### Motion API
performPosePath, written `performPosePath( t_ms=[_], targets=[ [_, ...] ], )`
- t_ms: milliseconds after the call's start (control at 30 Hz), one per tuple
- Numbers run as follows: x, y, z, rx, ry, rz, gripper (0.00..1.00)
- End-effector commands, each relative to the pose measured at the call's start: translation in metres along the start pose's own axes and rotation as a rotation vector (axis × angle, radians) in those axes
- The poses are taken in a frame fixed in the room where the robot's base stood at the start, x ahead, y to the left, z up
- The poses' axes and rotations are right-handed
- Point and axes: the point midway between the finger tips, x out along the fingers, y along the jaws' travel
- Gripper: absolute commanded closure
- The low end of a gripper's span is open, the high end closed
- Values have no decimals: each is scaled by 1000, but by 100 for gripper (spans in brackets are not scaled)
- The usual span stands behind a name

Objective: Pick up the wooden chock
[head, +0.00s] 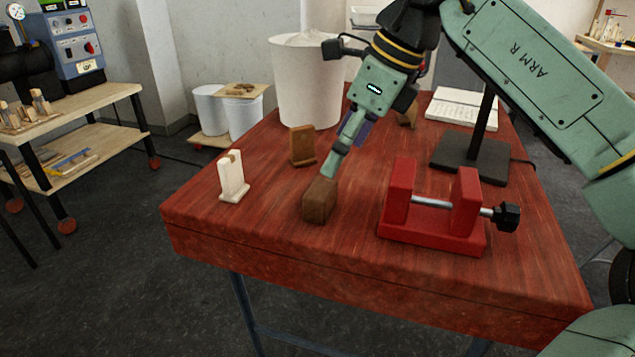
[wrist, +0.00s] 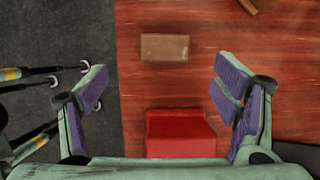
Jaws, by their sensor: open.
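The wooden chock (head: 319,202) is a plain brown block on the red table, left of the red vise in the head view. The wrist view shows its top as a brown rectangle (wrist: 164,47), apart from both fingers and beyond the fingertips in the picture. My gripper (head: 337,167) points down at a slant, and its fingertips overlap the chock's upper edge in the head view. In the wrist view my gripper (wrist: 160,82) is open and empty, its purple-padded fingers wide apart. I cannot tell the exact height gap to the chock.
The red vise (head: 432,236) stands close on the right. A pale stand (head: 233,180) and a brown one (head: 302,146) are on the left. Behind are a white bin (head: 305,85), a black lamp base (head: 468,158) and an open book (head: 461,109). The table's front left is clear.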

Motion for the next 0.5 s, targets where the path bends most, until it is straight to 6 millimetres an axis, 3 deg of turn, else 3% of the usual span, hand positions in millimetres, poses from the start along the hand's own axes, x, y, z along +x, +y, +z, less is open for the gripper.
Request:
performPosePath(
  t_ms=[133,300,500],
  targets=[
    [7,-2,-7,12,17,-5,18],
    [35,-2,-7,9,16,-4,18],
    [54,-2,-6,10,14,-4,18]
  ],
)
